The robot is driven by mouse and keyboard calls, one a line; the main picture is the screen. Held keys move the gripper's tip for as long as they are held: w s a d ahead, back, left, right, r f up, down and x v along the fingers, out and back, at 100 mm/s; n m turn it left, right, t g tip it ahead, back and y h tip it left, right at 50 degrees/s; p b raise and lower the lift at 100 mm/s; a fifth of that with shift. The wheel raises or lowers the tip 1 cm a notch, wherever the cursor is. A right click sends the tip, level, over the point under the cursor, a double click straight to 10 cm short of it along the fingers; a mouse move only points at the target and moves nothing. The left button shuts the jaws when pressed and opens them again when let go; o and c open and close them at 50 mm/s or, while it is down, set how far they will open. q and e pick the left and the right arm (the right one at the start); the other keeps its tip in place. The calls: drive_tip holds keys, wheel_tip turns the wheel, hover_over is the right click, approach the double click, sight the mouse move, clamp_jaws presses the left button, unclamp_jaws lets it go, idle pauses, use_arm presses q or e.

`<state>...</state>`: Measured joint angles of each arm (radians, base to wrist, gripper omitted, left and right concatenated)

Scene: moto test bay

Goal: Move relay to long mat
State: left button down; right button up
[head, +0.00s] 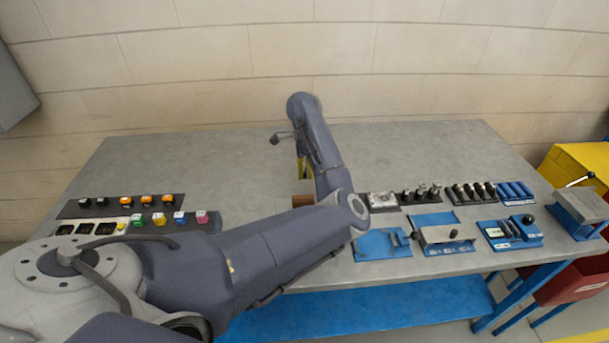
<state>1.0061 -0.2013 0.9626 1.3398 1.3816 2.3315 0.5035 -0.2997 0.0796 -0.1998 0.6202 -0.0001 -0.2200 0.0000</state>
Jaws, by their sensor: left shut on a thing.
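My left arm reaches from the lower left across the table and bends back toward the wall. Relay-like blocks with orange tops (126,201) sit on a long dark mat (68,211) at the left. Several blocks with green, blue and pink tops (180,217) stand in the row in front. My right gripper is out of view.
A small brown object (302,201) shows beside my forearm. Blue fixtures (383,244) and dark trays of cylinders (473,192) fill the right side. A yellow bin (575,163) and a red bin (578,282) stand beyond the table's right edge. The table's back is clear.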

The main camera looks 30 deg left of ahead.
sight(305, 170)
use_arm(q)
drive_tip(key=shift+f, duration=0.95)
drive_tip(key=shift+f, duration=0.2)
drive_tip(key=c, duration=1.2)
unclamp_jaws()
drive_tip(key=shift+r, duration=0.1)
wheel_tip(305, 170, up, 11)
drive_tip(key=shift+r, duration=0.15)
drive_tip(key=shift+o, duration=0.6)
drive_tip(key=shift+r, duration=0.45)
